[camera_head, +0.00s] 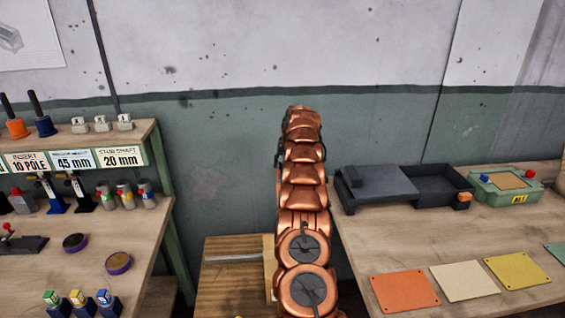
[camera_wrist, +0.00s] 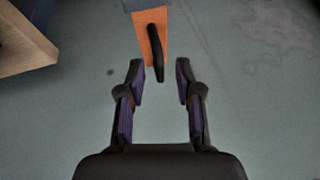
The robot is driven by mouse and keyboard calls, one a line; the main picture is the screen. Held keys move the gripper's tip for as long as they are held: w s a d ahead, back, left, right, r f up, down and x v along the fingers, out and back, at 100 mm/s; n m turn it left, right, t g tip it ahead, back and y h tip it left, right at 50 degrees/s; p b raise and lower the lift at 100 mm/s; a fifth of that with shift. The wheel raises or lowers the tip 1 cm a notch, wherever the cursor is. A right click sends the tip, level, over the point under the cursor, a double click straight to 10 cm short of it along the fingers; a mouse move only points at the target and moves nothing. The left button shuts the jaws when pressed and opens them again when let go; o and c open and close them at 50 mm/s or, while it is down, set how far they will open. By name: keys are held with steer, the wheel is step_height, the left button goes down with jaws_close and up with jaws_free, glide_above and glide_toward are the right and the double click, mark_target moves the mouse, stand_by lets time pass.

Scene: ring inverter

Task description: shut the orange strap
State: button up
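In the wrist view an orange strap-like piece (camera_wrist: 148,28) hangs at the top middle, below a grey-blue edge. A dark lever or handle (camera_wrist: 155,52) lies along it, its lower end pointing toward my gripper. My gripper (camera_wrist: 160,82) is open, with nothing between its fingers. The lower end of the dark handle is near the space between the fingertips; I cannot tell how far off it is in depth. In the head view my arm hides part of the scene, and neither my gripper nor this orange piece can be made out.
A wooden edge (camera_wrist: 22,45) is at the upper left of the wrist view. In the head view, a left bench (camera_head: 90,270) holds tools and a labelled shelf. The right bench (camera_head: 350,240) holds a black case (camera_head: 440,186), a green box (camera_head: 490,190) and coloured plates.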

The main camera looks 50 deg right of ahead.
steer(key=shift+c, duration=0.2)
jaws_close()
stand_by(0.5)
